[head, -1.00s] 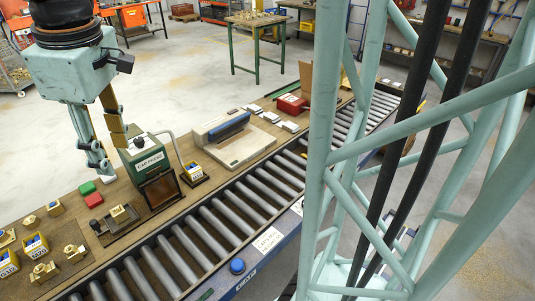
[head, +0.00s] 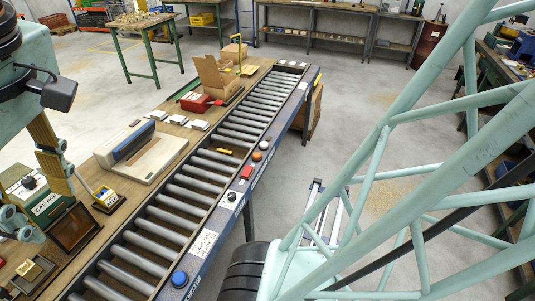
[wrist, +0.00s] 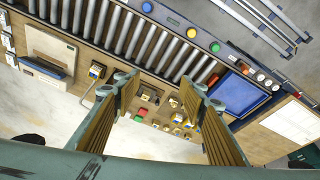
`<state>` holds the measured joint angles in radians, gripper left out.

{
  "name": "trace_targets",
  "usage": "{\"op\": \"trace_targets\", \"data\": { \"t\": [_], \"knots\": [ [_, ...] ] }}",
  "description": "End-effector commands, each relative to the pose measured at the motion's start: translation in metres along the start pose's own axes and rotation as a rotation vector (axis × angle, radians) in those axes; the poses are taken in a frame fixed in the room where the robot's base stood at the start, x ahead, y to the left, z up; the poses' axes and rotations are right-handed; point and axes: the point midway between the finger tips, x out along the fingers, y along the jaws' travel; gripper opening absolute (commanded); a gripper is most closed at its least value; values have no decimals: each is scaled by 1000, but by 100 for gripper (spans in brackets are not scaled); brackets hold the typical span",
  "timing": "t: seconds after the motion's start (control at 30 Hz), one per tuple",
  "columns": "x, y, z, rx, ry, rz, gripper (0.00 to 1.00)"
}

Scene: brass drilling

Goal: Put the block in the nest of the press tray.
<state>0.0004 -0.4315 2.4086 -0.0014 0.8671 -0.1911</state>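The press tray (head: 45,266) lies at the lower left of the head view, in front of the green cap press (head: 42,197). A brass-coloured square nest (head: 29,272) is on it; I cannot tell whether anything sits inside. In the wrist view the tray area (wrist: 149,97) shows small between the fingers. Several brass blocks (wrist: 178,117) stand on the bench beyond it, and I cannot tell which one is the task's block. My gripper (wrist: 160,78) is open and empty, high above the bench. It also shows at the left edge of the head view (head: 42,208).
A roller conveyor (head: 180,205) runs along the bench.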

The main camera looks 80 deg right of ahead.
Motion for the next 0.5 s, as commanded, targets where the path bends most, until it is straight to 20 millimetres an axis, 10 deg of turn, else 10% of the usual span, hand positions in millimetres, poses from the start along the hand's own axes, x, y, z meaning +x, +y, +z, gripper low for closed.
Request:
{"op": "trace_targets", "data": {
  "t": [0.5],
  "knots": [
    [-13, -14, 70, 183, 40, 1, 38]
  ]
}}
